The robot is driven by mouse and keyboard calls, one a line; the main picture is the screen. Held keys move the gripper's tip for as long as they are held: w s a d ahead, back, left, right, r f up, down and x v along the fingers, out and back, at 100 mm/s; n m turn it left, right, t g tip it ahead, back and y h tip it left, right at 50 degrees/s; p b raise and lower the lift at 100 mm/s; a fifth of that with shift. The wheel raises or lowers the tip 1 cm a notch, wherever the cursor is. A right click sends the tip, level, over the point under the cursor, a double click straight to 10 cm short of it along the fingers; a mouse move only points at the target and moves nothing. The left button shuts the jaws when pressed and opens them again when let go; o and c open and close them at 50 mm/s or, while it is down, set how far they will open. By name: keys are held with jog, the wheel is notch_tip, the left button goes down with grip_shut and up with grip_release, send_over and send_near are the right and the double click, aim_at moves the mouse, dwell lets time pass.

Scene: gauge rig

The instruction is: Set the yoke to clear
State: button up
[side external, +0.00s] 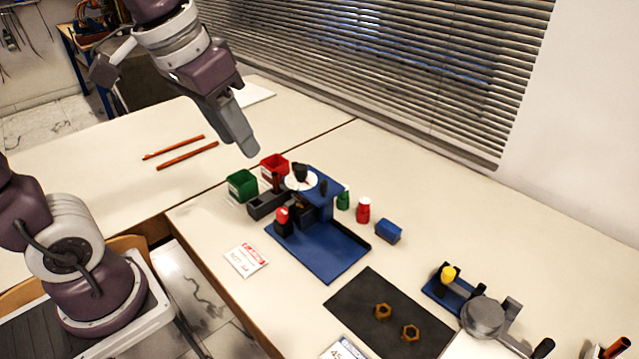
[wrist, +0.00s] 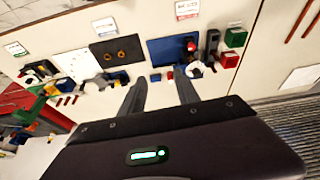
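The gauge rig has a blue base plate (side external: 318,252) and a blue upright block with a white dial (side external: 296,184) under a black knob. A red-capped part (side external: 282,215) stands on its left side. The rig also shows in the wrist view, with its blue plate (wrist: 163,52) and red cap (wrist: 191,46). I cannot tell which part is the yoke, or its setting; the parts are small and partly hide each other. My gripper (side external: 246,148) is high above the table, behind and left of the rig, touching nothing. In the wrist view its two fingers (wrist: 160,76) are apart and empty.
Green (side external: 242,185) and red (side external: 273,166) bins and a dark grey holder stand left of the rig. Green and red bottles (side external: 363,211) and a blue block (side external: 388,231) stand right. A black mat (side external: 355,300) carries two brass nuts. A yellow-knobbed fixture (side external: 448,274) stands further right.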

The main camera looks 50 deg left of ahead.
jog(key=w+a+f+g, duration=0.2)
jog(key=w+f, duration=0.2)
jog(key=w, duration=0.8)
jog(key=n+g, duration=0.1)
jog(key=g, duration=0.1)
send_over(324, 182)
notch_tip(324, 182, down, 12)
jog(key=shift+f, duration=0.25)
notch_tip(324, 182, down, 7)
jog(key=shift+f, duration=0.15)
grip_shut()
